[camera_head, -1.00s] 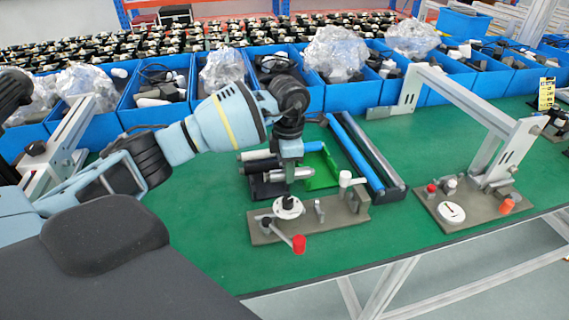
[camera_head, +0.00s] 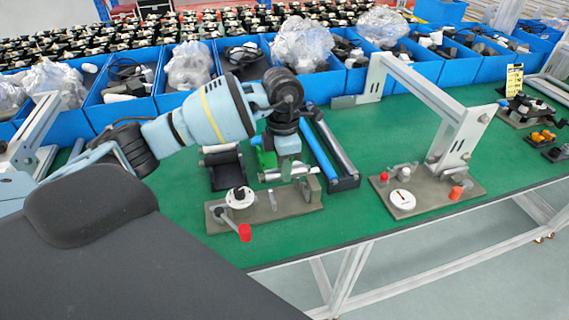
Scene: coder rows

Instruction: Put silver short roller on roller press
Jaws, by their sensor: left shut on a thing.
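My left gripper (camera_head: 287,174) points down just behind the roller press (camera_head: 265,212), a grey-brown plate with a white dial and a red-knobbed crank. The gripper is shut on the silver short roller (camera_head: 271,176), which lies across the fingers. The roller is small here and partly hidden by the fingers. It appears at the press's back edge; I cannot tell whether it touches the press. My right gripper is not in view.
A tray (camera_head: 347,184) with long blue and silver rollers stands right. A framed fixture (camera_head: 424,194) stands farther right. Blue bins (camera_head: 128,112) line the back.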

